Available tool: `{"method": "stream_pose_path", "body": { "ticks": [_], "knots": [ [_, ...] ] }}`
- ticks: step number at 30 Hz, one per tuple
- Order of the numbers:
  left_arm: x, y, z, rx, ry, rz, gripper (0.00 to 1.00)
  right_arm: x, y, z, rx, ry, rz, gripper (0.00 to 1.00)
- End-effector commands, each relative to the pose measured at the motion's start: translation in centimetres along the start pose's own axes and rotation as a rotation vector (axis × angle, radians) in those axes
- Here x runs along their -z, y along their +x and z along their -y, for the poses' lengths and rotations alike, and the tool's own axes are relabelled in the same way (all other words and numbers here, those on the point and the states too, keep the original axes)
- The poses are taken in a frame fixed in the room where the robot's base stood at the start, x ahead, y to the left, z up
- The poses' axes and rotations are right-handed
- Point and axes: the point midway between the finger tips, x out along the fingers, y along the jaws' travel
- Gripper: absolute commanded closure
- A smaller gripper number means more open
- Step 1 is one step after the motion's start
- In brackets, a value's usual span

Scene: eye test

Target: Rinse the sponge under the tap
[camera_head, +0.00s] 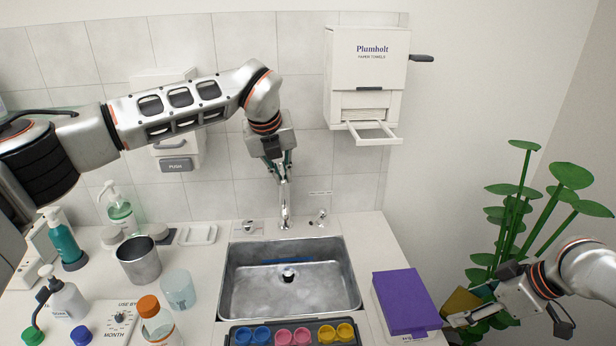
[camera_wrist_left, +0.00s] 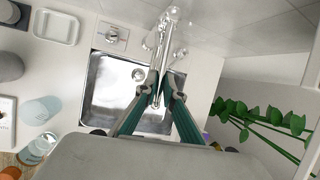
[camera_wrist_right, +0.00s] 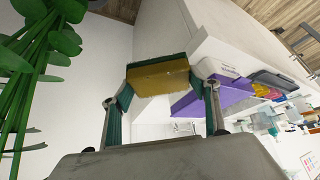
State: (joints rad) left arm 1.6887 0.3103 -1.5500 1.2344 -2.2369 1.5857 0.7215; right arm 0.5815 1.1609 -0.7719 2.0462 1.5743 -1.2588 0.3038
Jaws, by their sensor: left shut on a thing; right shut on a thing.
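The silver tap (camera_head: 285,208) stands behind the steel sink (camera_head: 345,270). The left wrist view shows the tap (camera_wrist_left: 163,45) running between the fingertips (camera_wrist_left: 160,92). My right gripper (camera_head: 472,312) is at the lower right, beyond the counter's right edge, shut on the sponge (camera_head: 460,302). The sponge is yellow with a dark green side; it shows clearly between the fingers in the right wrist view (camera_wrist_right: 158,80). I cannot make out running water.
A purple box (camera_head: 405,300) stands on the counter between sink and right gripper. A steel cup (camera_head: 139,262), a glass (camera_head: 178,290) and bottles crowd the left. A plant (camera_head: 515,215) stands at right.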

Motion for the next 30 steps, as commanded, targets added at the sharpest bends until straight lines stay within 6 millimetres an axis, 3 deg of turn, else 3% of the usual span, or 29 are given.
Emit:
{"method": "stream_pose_path", "body": {
  "ticks": [7,9,10,22,26,30],
  "knots": [
    [-0.1,-0.3,0.2,0.004,-0.002,0.001,1.00,0.0,0.0,0.0,0.000,0.000,0.000,0.60],
    [-0.1,-0.3,0.2,0.005,-0.002,0.001,0.76,0.0,0.0,0.0,0.000,0.000,0.000,0.60],
    [-0.1,-0.3,0.2,0.005,-0.002,0.001,0.75,0.0,0.0,0.0,0.000,0.000,0.000,0.60],
    [0.0,-0.6,0.1,0.003,0.000,0.001,0.75,0.0,0.0,0.0,0.000,0.000,0.000,0.60],
    [-0.1,-2.2,0.1,0.004,0.000,0.003,0.75,0.0,0.0,0.0,0.000,0.000,0.000,0.60],
    [-0.1,-5.1,0.1,0.004,0.000,0.003,0.75,0.0,0.0,0.0,0.000,0.000,0.000,0.60]
  ]
}}
